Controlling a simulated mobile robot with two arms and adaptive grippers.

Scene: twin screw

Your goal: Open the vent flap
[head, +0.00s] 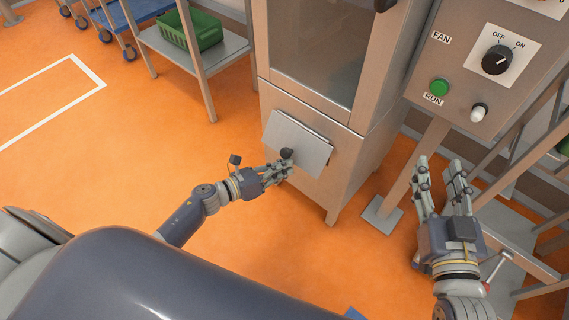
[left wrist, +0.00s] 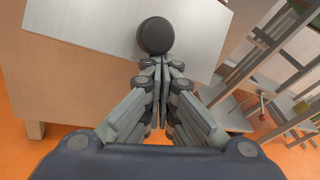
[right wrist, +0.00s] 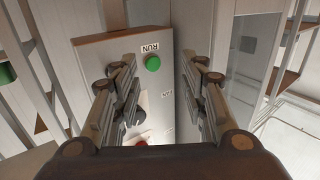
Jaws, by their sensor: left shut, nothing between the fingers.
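The vent flap (head: 300,139) is a pale metal plate on the lower front of the steel cabinet. Its lower edge stands out a little from the cabinet. A dark round knob (head: 287,154) sits near its lower edge. My left gripper (head: 287,167) is shut and empty just below the knob. In the left wrist view the knob (left wrist: 155,36) is right beyond the closed fingertips (left wrist: 160,62); I cannot tell if they touch. The flap (left wrist: 110,22) also shows there. My right gripper (head: 440,165) is open and empty, below the control panel.
The control panel (head: 460,75) at the right has a green RUN button (head: 439,87) and a black FAN dial (head: 496,60). A steel shelf (head: 215,52) with a green crate (head: 190,30) stands at the back left.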

